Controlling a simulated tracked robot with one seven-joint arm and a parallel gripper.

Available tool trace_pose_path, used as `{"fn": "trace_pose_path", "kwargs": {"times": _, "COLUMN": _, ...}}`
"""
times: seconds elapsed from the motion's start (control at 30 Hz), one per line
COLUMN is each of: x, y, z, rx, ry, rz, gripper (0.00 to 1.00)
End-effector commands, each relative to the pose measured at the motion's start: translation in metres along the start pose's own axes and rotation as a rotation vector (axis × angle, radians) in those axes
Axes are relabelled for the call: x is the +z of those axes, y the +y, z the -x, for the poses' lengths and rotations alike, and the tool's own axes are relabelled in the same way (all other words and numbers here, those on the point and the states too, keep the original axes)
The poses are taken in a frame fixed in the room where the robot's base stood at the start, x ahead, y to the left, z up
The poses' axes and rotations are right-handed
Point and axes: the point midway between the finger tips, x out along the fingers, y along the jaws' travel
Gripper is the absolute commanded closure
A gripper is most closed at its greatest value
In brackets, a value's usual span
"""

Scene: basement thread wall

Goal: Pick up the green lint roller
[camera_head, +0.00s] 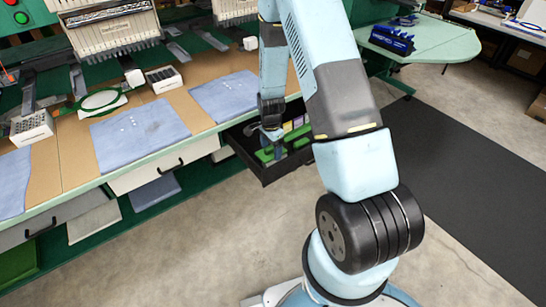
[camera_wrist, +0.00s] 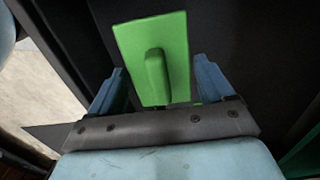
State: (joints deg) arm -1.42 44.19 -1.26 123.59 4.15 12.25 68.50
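A green flat piece with a rounded raised handle (camera_wrist: 155,75), the likely green lint roller, lies in the dark open drawer (camera_head: 268,176). In the wrist view it shows ahead of and between the two blue fingers of my gripper (camera_wrist: 160,85). The fingers are apart, with gaps on both sides of the handle, and no grip on it shows. In the head view my gripper (camera_head: 272,138) points down into the drawer. Green shapes (camera_head: 265,155) show beside it there, but my gripper and arm partly cover them, so I cannot tell which is the roller.
The drawer's dark walls stand close around my gripper. Above is the workbench (camera_head: 70,160) with blue cloths (camera_head: 140,133) and a white box (camera_head: 31,128). A closed white drawer (camera_head: 160,165) is to the left. The concrete floor (camera_head: 190,235) in front is clear.

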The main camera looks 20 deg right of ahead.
Motion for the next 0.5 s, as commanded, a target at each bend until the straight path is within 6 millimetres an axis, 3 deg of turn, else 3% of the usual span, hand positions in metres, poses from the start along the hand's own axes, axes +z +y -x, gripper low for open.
{"fn": "trace_pose_path", "kwargs": {"times": 0.07, "x": -0.0001, "y": 0.0000, "z": 0.0001, "rx": 0.000, "ry": 0.000, "rz": 0.000, "gripper": 0.27}}
{"fn": "trace_pose_path", "kwargs": {"times": 0.4, "x": -0.0001, "y": 0.0000, "z": 0.0001, "rx": 0.000, "ry": 0.000, "rz": 0.000, "gripper": 0.59}}
{"fn": "trace_pose_path", "kwargs": {"times": 0.5, "x": -0.0001, "y": 0.0000, "z": 0.0002, "rx": 0.000, "ry": 0.000, "rz": 0.000, "gripper": 0.59}}
